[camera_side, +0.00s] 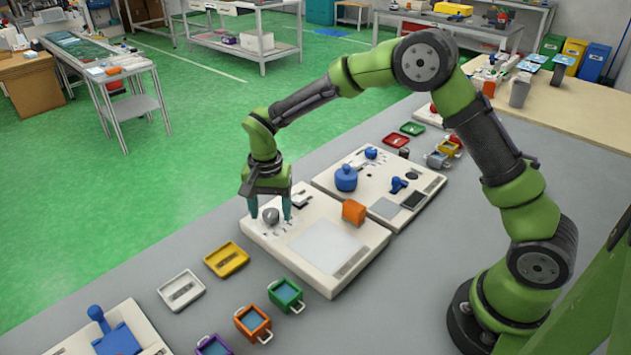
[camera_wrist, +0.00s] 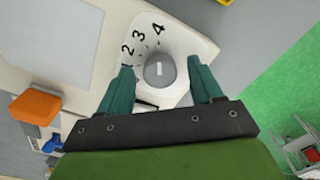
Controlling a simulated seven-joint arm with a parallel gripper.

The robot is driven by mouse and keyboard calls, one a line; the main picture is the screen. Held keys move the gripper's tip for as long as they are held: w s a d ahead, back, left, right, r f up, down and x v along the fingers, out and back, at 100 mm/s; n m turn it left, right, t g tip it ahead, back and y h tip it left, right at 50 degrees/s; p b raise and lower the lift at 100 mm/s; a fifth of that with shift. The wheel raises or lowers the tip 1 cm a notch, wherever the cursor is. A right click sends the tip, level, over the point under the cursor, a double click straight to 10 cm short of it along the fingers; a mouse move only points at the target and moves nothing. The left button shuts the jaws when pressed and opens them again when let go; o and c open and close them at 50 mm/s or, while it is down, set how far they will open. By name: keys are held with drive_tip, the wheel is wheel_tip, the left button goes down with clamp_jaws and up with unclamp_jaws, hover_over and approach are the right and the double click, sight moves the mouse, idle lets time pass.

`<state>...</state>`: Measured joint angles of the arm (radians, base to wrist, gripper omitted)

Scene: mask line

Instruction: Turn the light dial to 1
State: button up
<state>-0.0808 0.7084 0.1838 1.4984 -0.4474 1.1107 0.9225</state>
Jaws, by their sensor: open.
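The light dial (camera_wrist: 160,71) is a round grey knob with a pale line across its top. It sits on a white panel (camera_wrist: 65,30) with the printed numbers 2, 3 and 4 readable in an arc; a further mark near 1's place is partly hidden. The dial also shows in the side view (camera_side: 270,215). My gripper (camera_wrist: 163,78) points down over the panel with its teal fingers open, one on each side of the dial. A gap shows between each finger and the knob in the wrist view. The same gripper is in the side view (camera_side: 271,213).
An orange block (camera_side: 354,212) stands on the same panel, to the right of the dial. A second panel (camera_side: 425,195) with a blue knob (camera_side: 346,178) lies behind. Yellow (camera_side: 227,260) and white (camera_side: 181,291) trays lie in front on the grey table.

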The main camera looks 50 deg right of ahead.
drive_tip(key=c, duration=1.1)
drive_tip(key=shift+o, duration=0.2)
drive_tip(key=shift+n, duration=0.4)
drive_tip(key=n, duration=0.3)
drive_tip(key=shift+n, duration=0.4)
drive_tip(key=n, duration=0.9)
drive_tip(key=shift+r, duration=0.1)
drive_tip(key=n, duration=0.4)
drive_tip(key=shift+n, duration=0.3)
